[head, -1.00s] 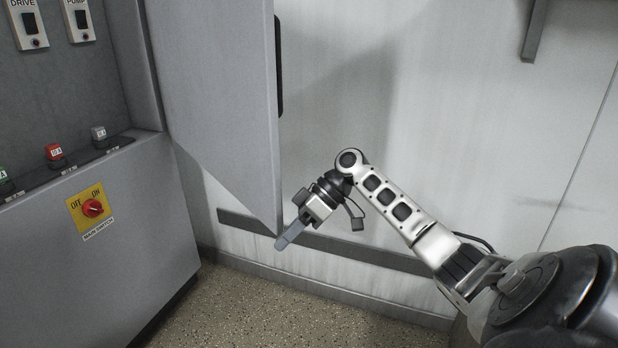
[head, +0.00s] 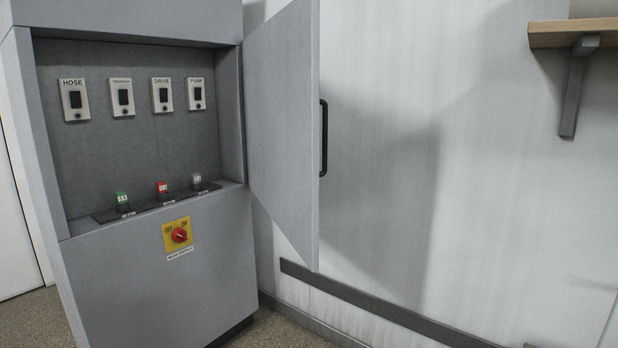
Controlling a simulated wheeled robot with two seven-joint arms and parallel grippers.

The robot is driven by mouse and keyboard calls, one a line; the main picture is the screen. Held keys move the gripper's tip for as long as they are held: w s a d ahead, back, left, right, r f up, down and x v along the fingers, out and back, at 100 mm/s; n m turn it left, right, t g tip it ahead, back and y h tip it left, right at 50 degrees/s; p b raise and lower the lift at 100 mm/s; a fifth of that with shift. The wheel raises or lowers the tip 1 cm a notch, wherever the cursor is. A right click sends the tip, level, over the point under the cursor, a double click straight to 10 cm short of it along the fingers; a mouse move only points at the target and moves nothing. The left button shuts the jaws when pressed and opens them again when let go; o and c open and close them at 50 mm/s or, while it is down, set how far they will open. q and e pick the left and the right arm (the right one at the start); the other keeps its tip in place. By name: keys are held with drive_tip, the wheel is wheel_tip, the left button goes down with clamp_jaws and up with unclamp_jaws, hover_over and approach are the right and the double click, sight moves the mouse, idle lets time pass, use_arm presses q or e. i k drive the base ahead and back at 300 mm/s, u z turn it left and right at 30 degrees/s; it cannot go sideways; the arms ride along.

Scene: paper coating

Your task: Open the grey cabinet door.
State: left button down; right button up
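The grey cabinet (head: 160,290) stands at the left of the head view. Its grey door (head: 280,130) is hinged at the cabinet's right side and stands wide open, swung out to the right. A black bar handle (head: 323,138) is on the door's free edge. The open recess shows a row of labelled switches, with HOSE (head: 74,98) at the left and PUMP (head: 197,94) at the right. Neither of my grippers shows in this view, and nothing is seen touching the door.
Green (head: 122,199), red (head: 161,188) and grey buttons sit on the recess ledge. A red rotary switch (head: 179,235) on a yellow plate is below them. A wooden shelf (head: 575,32) on a bracket is at the upper right. A dark rail (head: 380,307) runs low along the white wall.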

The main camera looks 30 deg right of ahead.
sight(281, 58)
drive_tip(key=z, duration=0.6)
drive_tip(key=i, duration=1.05)
drive_tip(key=z, duration=0.95)
